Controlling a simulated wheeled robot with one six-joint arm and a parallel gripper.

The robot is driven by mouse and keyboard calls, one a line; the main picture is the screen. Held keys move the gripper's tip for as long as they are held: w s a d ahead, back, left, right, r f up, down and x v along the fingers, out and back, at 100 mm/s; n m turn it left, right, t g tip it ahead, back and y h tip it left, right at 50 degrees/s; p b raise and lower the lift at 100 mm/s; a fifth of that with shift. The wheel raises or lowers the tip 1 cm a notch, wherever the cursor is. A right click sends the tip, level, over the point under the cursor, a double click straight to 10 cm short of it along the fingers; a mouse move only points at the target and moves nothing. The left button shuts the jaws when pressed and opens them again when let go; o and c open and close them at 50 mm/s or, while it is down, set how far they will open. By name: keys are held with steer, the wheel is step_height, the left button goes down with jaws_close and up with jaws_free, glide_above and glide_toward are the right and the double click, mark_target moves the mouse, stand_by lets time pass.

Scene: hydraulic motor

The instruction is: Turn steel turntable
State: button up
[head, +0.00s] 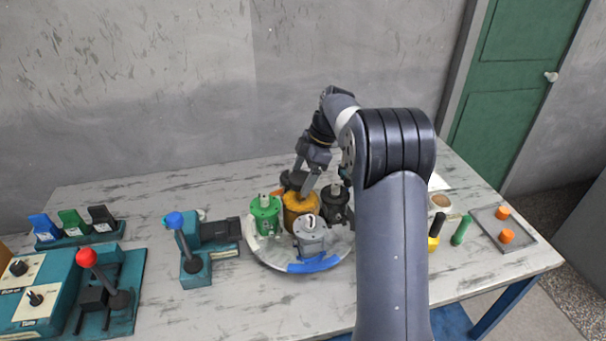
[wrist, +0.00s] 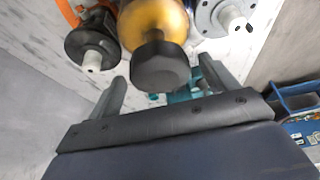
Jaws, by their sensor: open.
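The round steel turntable (head: 344,250) lies on the table in the head view, with a blue segment on its front rim. It bears a green motor (head: 265,213), a grey motor (head: 310,238), a dark motor (head: 336,203) and a yellow central body (head: 299,206). In the wrist view, the yellow body (wrist: 152,18) ends in a black knob (wrist: 160,67). My gripper (head: 307,190) is over the turntable's middle. Its open fingers (wrist: 162,75) lie either side of the knob in the wrist view; I cannot tell whether they touch it.
A blue-knobbed lever unit (head: 192,265) stands left of the turntable. A red-knobbed lever (head: 100,280) is farther left. A tray with orange pieces (head: 505,232) and a green cylinder (head: 461,230) are at the right. My arm hides part of the table right of the turntable.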

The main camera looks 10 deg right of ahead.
steer(key=v, duration=1)
steer(key=shift+r, duration=0.4)
steer(key=shift+d, duration=0.1)
steer(key=x, duration=1.1)
steer(key=shift+d, duration=0.1)
